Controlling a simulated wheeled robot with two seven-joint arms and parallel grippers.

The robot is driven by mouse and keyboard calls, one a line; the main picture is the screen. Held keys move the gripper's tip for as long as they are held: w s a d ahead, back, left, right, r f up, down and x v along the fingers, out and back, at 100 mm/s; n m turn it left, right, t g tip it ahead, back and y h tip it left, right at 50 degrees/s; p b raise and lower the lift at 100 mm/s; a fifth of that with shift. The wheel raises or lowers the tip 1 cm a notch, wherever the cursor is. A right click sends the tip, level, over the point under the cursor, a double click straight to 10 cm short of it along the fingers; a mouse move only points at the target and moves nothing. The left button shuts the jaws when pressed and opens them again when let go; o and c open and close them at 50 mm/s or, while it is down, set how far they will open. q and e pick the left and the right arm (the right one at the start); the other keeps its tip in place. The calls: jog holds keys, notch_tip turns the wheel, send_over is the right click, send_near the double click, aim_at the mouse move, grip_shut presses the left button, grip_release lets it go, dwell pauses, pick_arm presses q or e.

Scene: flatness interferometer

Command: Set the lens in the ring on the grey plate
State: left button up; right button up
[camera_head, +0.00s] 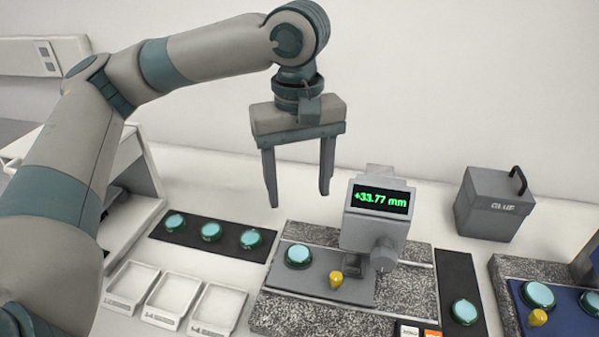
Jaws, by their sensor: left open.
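A teal lens (298,254) with a darker green rim lies at the left end of the grey plate (310,281). I cannot tell the ring apart from the lens rim, or whether the lens sits flat. A yellow knob (336,279) stands on the plate to its right. My left gripper (298,199) hangs above and behind the plate, fingers pointing down, open and empty, apart from the lens. My right gripper is not in view.
A gauge head (375,225) reading +33.77 mm stands over the plate's right part. A dark strip (187,240) with three similar discs and several white trays (217,308) lie left. A grey box (490,205) stands at the back right; a blue plate (560,320) holds more discs.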

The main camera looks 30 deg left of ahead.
pick_arm(q)
notch_tip(320, 180, up, 2)
jog(key=shift+r, duration=0.25)
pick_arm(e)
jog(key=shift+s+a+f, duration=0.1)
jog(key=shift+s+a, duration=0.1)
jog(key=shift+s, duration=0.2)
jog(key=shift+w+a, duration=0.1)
